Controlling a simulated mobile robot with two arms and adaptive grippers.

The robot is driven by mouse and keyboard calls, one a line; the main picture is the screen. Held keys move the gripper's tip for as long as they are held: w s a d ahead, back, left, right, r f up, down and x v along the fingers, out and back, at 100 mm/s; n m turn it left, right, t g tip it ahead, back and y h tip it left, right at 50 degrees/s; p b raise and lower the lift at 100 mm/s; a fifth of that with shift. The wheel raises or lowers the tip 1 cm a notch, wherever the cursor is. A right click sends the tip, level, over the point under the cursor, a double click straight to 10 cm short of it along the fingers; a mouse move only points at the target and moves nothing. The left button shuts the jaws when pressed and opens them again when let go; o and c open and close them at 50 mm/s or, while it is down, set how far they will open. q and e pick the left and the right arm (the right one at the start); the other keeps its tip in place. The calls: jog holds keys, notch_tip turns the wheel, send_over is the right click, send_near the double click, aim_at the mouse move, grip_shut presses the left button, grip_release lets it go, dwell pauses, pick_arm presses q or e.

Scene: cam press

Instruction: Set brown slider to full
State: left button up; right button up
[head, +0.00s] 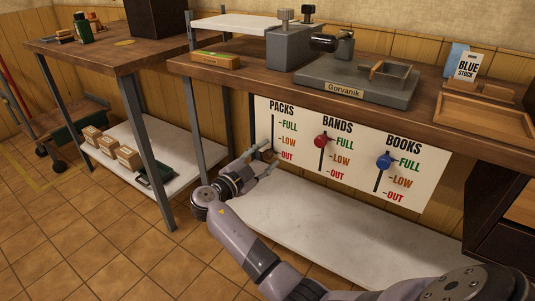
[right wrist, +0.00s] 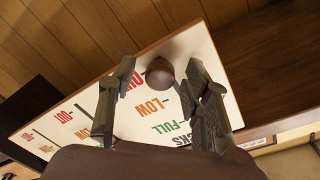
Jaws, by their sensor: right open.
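The brown slider knob (head: 268,155) sits low on the PACKS scale of the white panel (head: 437,190), about level with the OUT mark. It shows as a dark round knob in the right wrist view (right wrist: 160,72). My right gripper (head: 262,161) is open at the panel, its fingers on either side of the knob. In the right wrist view the gripper (right wrist: 162,74) shows a gap between each fingertip and the knob. The gripper partly hides the lower PACKS slot. My left gripper is not in view.
A red slider (head: 321,141) stands near FULL on BANDS, and a blue slider (head: 384,161) near FULL on BOOKS. The workbench edge (head: 220,74) overhangs the panel. A pale lower shelf (head: 310,225) lies beneath it. A grey Gorvanik press (head: 360,85) stands on top.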

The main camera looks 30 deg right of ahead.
jog(key=shift+c, duration=0.5)
grip_shut()
dwell(0.4)
